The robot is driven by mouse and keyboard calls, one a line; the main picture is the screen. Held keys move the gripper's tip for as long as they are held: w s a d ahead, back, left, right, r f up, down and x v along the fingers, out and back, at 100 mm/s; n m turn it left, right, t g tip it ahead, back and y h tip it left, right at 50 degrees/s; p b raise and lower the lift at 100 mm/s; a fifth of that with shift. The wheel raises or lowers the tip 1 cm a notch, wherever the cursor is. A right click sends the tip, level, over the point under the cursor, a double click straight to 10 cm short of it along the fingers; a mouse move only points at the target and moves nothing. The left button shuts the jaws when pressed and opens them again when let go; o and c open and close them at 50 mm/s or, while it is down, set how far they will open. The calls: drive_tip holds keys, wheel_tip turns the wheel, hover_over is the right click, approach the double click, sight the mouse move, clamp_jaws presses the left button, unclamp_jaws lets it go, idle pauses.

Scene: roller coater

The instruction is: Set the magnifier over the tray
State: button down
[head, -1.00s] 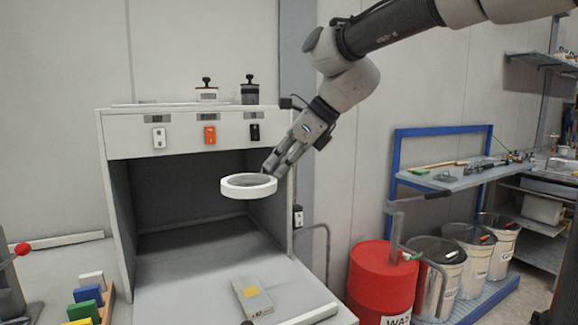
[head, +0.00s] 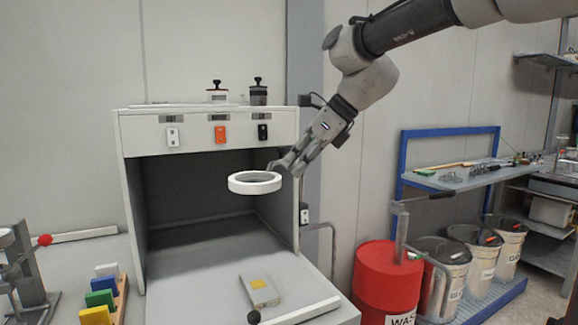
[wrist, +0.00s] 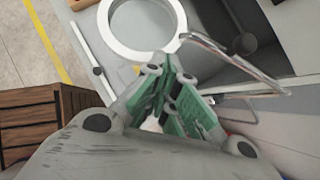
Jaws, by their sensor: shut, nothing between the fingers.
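The magnifier, a white ring around a clear lens (head: 255,183), hangs roughly level in front of the booth opening. It also shows at the top of the wrist view (wrist: 143,25). My gripper (head: 273,167) is shut at the ring's right rear edge, with nothing seen between its fingers. In the wrist view the gripper (wrist: 168,62) points at the near rim; whether it touches cannot be told. A small flat grey tray (head: 264,298) with a yellow square on it lies on the bench, lower in the picture than the ring.
The grey booth (head: 208,124) has switches on its front and dark-lidded jars on top. A thin bent metal rail (wrist: 235,72) passes close beside my gripper in the wrist view. A red waste drum (head: 385,280) stands to the right, and coloured blocks (head: 102,297) sit lower left.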

drive_tip(key=s+d+r+n, duration=0.4)
drive_tip(key=d+r, duration=0.1)
drive_tip(key=r, duration=0.3)
drive_tip(key=s+d+f+n+h, duration=0.4)
drive_tip(key=d+f+n, duration=0.65)
drive_tip(key=n, duration=0.25)
drive_tip(key=s+d+f+n+h, duration=0.1)
drive_tip(key=s+d+f+n, duration=0.1)
drive_tip(key=s+d+f, duration=0.2)
drive_tip(key=s+d+f+n+t+h, duration=0.1)
drive_tip(key=s+d+f, duration=0.4)
drive_tip(key=s+d, duration=0.5)
drive_tip(key=shift+d+f+n+h, duration=0.35)
drive_tip(key=shift+n+h, duration=0.35)
drive_tip(key=shift+n, duration=0.5)
